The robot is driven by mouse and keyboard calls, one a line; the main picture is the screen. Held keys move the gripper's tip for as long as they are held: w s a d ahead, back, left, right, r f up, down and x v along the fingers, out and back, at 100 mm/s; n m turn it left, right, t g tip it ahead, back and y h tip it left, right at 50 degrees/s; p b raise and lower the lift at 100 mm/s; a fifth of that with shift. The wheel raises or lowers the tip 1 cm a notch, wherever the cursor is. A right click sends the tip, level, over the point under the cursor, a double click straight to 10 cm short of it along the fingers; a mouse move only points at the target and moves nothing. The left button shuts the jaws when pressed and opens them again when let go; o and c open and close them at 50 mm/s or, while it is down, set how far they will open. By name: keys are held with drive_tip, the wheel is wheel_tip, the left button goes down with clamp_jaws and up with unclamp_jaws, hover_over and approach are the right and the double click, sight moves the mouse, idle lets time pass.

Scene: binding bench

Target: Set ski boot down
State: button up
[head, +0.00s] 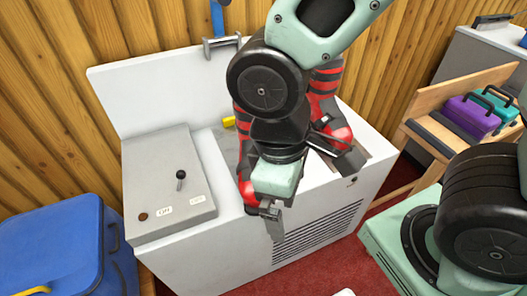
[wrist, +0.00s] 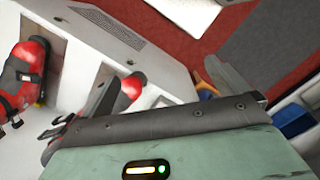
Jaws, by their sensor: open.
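Two red and black ski boots are at the white bench unit (head: 160,95), partly hidden by my arm. In the head view, the left boot (head: 245,188) shows its red toe beside my gripper, and the right boot (head: 326,82) stands behind my arm. My gripper (head: 315,198) is open, its two fingers spread wide over the front of the bench. The wrist view shows one boot (wrist: 28,72) at the left, clear of the fingers, and a red toe (wrist: 130,86) just beyond one finger of my gripper (wrist: 165,92). The soles are mostly hidden.
A blue case (head: 55,240) is at lower left. A wooden rack (head: 430,110) with a purple case (head: 470,118) and a teal case (head: 505,103) is at right. Red carpet (head: 335,270) lies in front.

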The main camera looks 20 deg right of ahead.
drive_tip(key=w+d+f+n+h+p, duration=0.2)
drive_tip(key=d+f+n+h+p, duration=0.15)
drive_tip(key=f+n+h, duration=0.2)
drive_tip(key=n+t+p, duration=0.6)
drive_tip(key=n+t, duration=1.1)
drive_tip(key=t, duration=0.1)
approach(243, 121)
drive_tip(key=s+d, duration=0.2)
drive_tip(key=s, duration=0.1)
drive_tip(key=b+x, duration=0.1)
drive_tip(key=x, duration=0.2)
drive_tip(key=b+x, duration=0.1)
drive_tip(key=x, duration=0.7)
drive_tip(key=shift+w+f+b, duration=0.25)
drive_tip(key=shift+f+b, duration=0.05)
drive_tip(key=shift+b, duration=0.1)
drive_tip(key=b+x, duration=0.3)
drive_tip(key=x, duration=0.2)
drive_tip(key=shift+w+f, duration=0.15)
drive_tip(key=shift+w, duration=0.1)
drive_tip(key=c, duration=1.7)
drive_tip(key=shift+c, duration=0.2)
drive_tip(key=shift+r, duration=0.25)
